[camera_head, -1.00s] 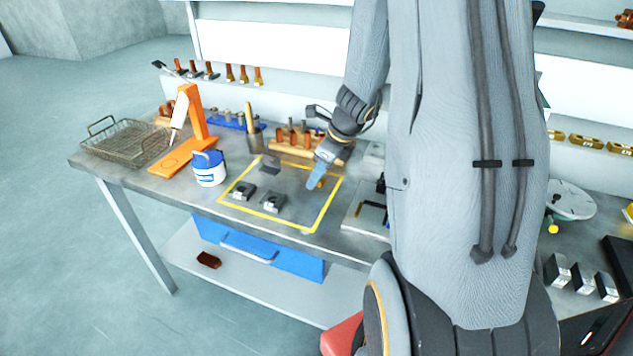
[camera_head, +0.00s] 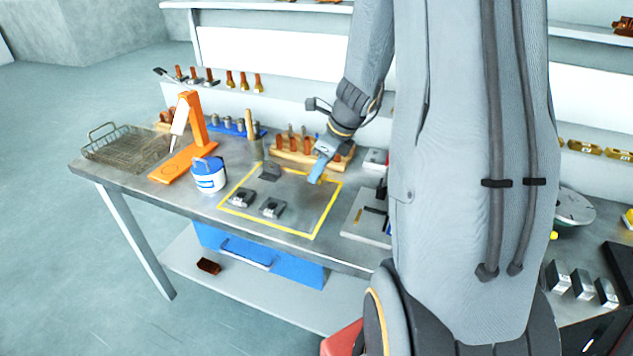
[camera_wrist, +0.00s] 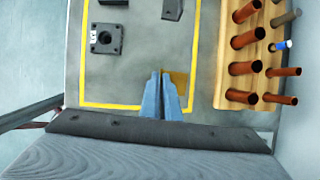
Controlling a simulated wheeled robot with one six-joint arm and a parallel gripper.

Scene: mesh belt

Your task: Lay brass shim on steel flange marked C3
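The brass shim (camera_wrist: 179,80) is a small yellow-brown square in the wrist view, at the fingertips and partly behind the right finger. My gripper (camera_wrist: 161,75) has blue fingers with a narrow gap at the tips; whether they pinch the shim or hover over it cannot be told. In the head view my gripper (camera_head: 318,171) is over the back right of the yellow-taped area. Two dark steel flanges (camera_head: 241,198) (camera_head: 272,208) lie at its front left. One flange (camera_wrist: 105,38) shows a hole and a white label too small to read.
A dark block (camera_head: 270,172) lies near the tape's back edge. A wooden rack of copper-coloured rods (camera_wrist: 245,70) stands right of my gripper in the wrist view. A white-and-blue tub (camera_head: 208,175), orange stand (camera_head: 185,160) and wire basket (camera_head: 125,148) stand left. The taped area's middle is clear.

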